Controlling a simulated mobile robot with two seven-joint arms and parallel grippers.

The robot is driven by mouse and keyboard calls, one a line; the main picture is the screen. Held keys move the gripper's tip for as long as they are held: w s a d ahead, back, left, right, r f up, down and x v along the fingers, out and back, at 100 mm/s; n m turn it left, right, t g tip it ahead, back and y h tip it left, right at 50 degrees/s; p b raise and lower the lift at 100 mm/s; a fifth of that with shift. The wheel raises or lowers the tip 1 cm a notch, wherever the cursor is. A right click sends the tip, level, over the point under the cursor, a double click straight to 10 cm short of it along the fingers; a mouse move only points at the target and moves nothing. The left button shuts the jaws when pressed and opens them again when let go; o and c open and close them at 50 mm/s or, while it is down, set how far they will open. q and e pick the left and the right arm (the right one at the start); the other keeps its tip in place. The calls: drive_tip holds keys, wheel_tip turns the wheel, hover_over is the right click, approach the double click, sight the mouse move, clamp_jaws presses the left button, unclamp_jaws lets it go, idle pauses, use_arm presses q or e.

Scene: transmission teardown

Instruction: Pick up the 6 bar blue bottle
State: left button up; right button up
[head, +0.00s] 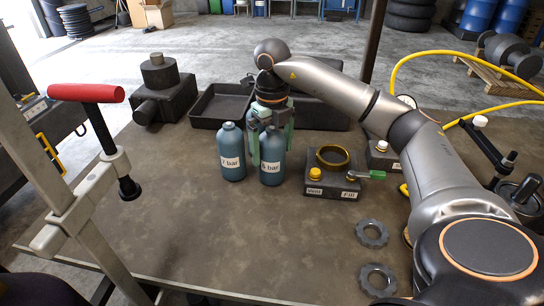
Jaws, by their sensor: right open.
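Two blue bottles with white labels stand upright side by side in the middle of the table. The left bottle (232,152) has a label ending in "bar"; its digit is hard to read. The right bottle (272,177) has a label that seems to read "6 bar", partly covered by a gripper finger. My right gripper (269,135) points down over the right bottle, open, with its greenish fingers on either side of the bottle's upper part. I cannot tell whether they touch it. The bottle's top is hidden by the gripper. My left gripper is not in view.
A grey block with a yellow cap and brass ring (333,180) stands right of the bottles. A black tray (212,105) lies behind them. Two gear rings (372,233) lie front right. A red-handled clamp (88,93) stands at left. The table's front middle is clear.

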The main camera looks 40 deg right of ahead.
drive_tip(key=shift+f, duration=0.9)
drive_tip(key=shift+c, duration=0.2)
clamp_jaws()
drive_tip(key=shift+r, duration=0.15)
